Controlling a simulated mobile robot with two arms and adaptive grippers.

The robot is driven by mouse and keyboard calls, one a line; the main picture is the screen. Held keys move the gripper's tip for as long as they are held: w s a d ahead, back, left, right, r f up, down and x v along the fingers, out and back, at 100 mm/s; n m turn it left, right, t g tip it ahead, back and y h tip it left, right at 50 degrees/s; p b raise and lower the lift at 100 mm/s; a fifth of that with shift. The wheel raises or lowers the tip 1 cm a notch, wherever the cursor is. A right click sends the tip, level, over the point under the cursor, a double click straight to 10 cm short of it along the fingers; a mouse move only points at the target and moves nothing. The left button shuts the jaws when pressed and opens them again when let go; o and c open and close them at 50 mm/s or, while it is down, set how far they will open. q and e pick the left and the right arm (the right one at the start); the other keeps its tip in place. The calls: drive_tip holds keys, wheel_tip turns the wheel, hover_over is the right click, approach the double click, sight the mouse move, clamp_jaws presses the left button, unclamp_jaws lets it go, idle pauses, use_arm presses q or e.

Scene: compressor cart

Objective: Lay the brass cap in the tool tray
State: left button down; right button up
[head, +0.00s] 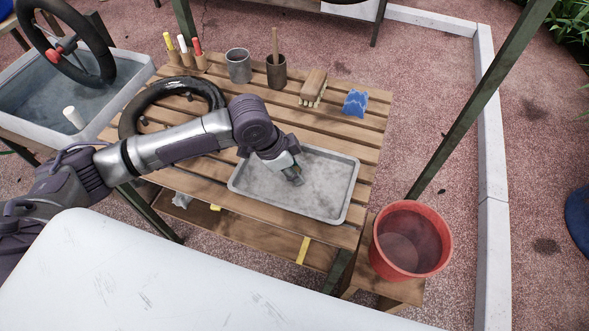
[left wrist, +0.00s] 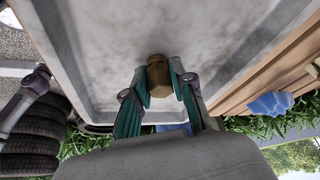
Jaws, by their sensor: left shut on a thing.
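The tool tray (head: 330,170) is a shallow grey metal tray on the slatted wooden table. My left gripper (head: 295,177) reaches in from the left and points down over the left-middle part of the tray. In the left wrist view the brass cap (left wrist: 158,78) is a small brown-gold piece between the two green-padded fingers of my left gripper (left wrist: 160,72), which is shut on it. The grey tray floor (left wrist: 90,45) fills the view behind the cap. I cannot tell whether the cap touches the floor. In the head view the cap is hidden by the gripper. My right gripper is out of view.
An inner tube (head: 205,88) lies left of the tray. Markers (head: 185,52), a metal cup (head: 238,66), a dark pot (head: 276,72), a brush (head: 313,88) and a blue sponge (head: 355,103) stand behind. A red bucket (head: 410,240) is at right. The tray's right half is bare.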

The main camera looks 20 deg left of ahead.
use_arm(q)
drive_tip(key=shift+f, duration=0.1)
drive_tip(key=c, duration=1)
unclamp_jaws()
drive_tip(key=v, duration=1.2)
drive_tip(key=shift+p, duration=0.3)
